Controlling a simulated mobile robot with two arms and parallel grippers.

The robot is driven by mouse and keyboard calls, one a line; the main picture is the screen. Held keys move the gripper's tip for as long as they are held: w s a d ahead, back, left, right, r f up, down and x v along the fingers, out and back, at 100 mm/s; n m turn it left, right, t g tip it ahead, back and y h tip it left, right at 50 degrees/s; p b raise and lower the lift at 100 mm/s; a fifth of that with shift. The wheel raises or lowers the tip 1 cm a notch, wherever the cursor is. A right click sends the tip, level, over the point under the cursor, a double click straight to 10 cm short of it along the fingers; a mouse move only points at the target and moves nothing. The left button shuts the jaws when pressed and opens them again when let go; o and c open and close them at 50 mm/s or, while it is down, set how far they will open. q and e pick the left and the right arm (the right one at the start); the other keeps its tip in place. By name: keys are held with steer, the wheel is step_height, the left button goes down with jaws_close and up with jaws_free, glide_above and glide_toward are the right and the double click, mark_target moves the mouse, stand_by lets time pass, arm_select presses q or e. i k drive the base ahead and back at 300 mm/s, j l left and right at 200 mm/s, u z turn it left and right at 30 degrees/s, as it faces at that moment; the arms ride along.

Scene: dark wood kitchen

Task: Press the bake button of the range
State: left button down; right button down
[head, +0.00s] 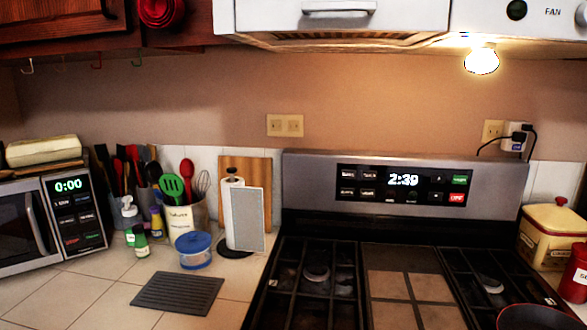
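The range (310,187) stands at the centre right, with a steel back panel rising behind its cooktop. A black control panel (424,188) on it holds a lit clock reading 2:39. Several small dark buttons (358,183) sit left of the clock; their labels are too small to read, so I cannot tell which is the bake button. Right of the clock are dark buttons, a green button (459,180) and a red button (457,198). Neither of my grippers is in view, and nothing covers the control panel.
Dark grates (315,285) cover the cooktop, and a dark pan (535,318) shows at its lower right. A white hood (345,22) overhangs the range. Left are a microwave (75,215), utensils and a paper towel roll (243,217). Right is a yellow canister (550,238).

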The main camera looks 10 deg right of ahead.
mark_target(346, 174)
steer(key=i+j, duration=0.1)
steer(key=j, duration=0.25)
steer(key=i+j, duration=0.1)
steer(key=j, duration=0.25)
steer(key=i+j, duration=0.1)
steer(key=j, duration=0.3)
steer(key=i+j, duration=0.1)
steer(key=j, duration=0.25)
steer(key=i+j, duration=0.1)
steer(key=j, duration=0.25)
